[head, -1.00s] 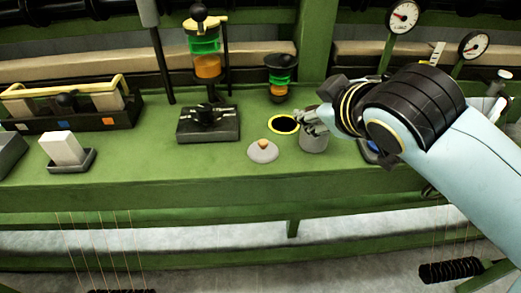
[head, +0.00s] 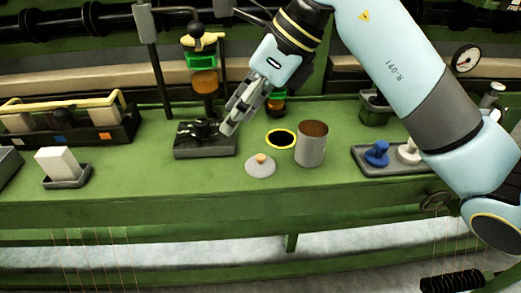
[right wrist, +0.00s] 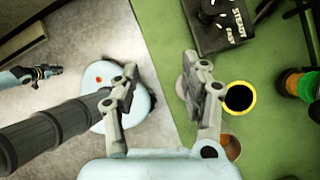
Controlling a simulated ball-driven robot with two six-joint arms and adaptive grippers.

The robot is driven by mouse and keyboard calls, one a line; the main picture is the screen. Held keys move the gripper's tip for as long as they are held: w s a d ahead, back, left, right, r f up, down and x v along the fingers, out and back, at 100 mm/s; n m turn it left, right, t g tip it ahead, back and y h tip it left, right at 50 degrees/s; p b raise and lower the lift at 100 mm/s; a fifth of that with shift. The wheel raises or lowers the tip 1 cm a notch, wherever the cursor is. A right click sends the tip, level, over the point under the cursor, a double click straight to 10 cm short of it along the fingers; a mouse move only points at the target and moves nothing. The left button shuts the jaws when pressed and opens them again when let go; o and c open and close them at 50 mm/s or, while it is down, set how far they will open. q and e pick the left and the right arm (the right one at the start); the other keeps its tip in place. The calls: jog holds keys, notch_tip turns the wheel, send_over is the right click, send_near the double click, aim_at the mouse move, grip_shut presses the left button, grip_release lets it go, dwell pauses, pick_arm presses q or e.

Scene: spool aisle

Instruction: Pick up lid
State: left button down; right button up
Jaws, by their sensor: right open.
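The lid (head: 260,168) is a round grey disc with a small orange-tan knob, lying on the green bench in front of the yellow-ringed black hole. A grey canister (head: 310,150), open at the top with brown inside, stands right of it. My right gripper (head: 236,116) is open and empty, above the bench and up-left of the lid in the head view. In the right wrist view its jaws (right wrist: 160,78) are spread, and the right finger hides most of the lid. My left gripper (right wrist: 52,71) shows small at the left there; its jaws are too small to read.
A black dial box (head: 203,149) stands close left of my right gripper. A tray (head: 372,168) with blue and white knobbed pieces is at right.

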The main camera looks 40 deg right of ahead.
jog(key=s+d+f+g+h, duration=0.1)
jog(key=d+h, duration=0.2)
jog(key=d, duration=0.2)
jog(key=b, duration=0.3)
send_over(261, 157)
jog(key=s, duration=0.1)
jog(key=shift+m+g, duration=0.3)
jog(key=shift+g, duration=0.1)
jog(key=f, duration=0.4)
jog(key=shift+s+d+f, duration=0.15)
jog(key=shift+d+f, duration=0.15)
jog(key=shift+f, duration=0.1)
jog(key=x, duration=0.6)
jog(key=shift+d, duration=0.35)
jog(key=c, duration=0.9)
grip_shut()
